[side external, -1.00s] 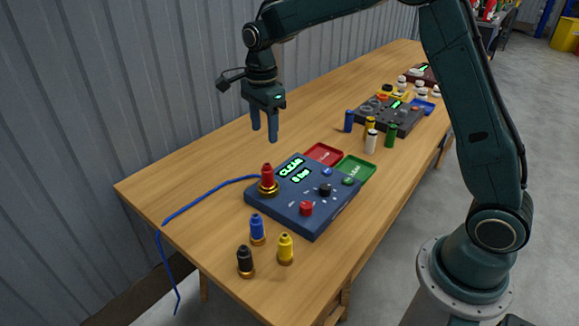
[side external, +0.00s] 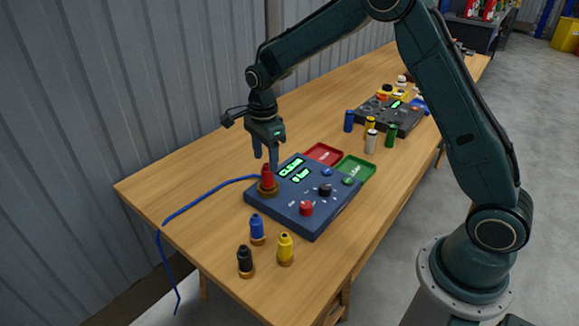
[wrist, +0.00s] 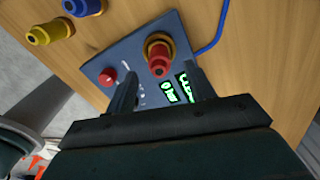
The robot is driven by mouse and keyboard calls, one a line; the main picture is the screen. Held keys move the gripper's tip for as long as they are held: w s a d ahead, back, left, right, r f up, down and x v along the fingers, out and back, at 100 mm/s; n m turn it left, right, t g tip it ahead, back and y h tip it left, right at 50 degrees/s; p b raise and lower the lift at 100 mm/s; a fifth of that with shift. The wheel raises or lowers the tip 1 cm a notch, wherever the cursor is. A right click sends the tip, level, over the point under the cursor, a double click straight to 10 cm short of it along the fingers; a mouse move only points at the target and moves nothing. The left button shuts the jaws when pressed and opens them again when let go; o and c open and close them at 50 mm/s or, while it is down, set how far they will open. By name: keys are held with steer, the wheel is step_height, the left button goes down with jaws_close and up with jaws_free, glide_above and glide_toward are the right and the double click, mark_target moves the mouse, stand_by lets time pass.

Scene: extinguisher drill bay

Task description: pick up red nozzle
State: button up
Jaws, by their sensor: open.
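The red nozzle (side external: 267,177) stands upright in a brass collar at the left corner of the blue control box (side external: 313,222), where a blue hose joins. My gripper (side external: 266,161) is open, pointing down, with its fingertips just above and behind the red nozzle in the side view. In the wrist view, the red nozzle (wrist: 158,62) shows beyond the fingertips of my gripper (wrist: 160,85), roughly in line with the gap between them. The nozzle does not appear to be between the fingers, and nothing is held.
Blue (side external: 257,229), yellow (side external: 285,248) and black (side external: 245,260) nozzles stand in front of the box. Red (side external: 323,154) and green (side external: 356,169) trays lie behind it. A blue hose (side external: 205,194) runs off the left edge. Bare table lies at the back left.

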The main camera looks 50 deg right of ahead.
mark_target(266, 164)
steer(key=shift+f, duration=0.2)
steer(key=shift+s+f, duration=0.1)
steer(key=shift+f, duration=2.5)
jaws_close()
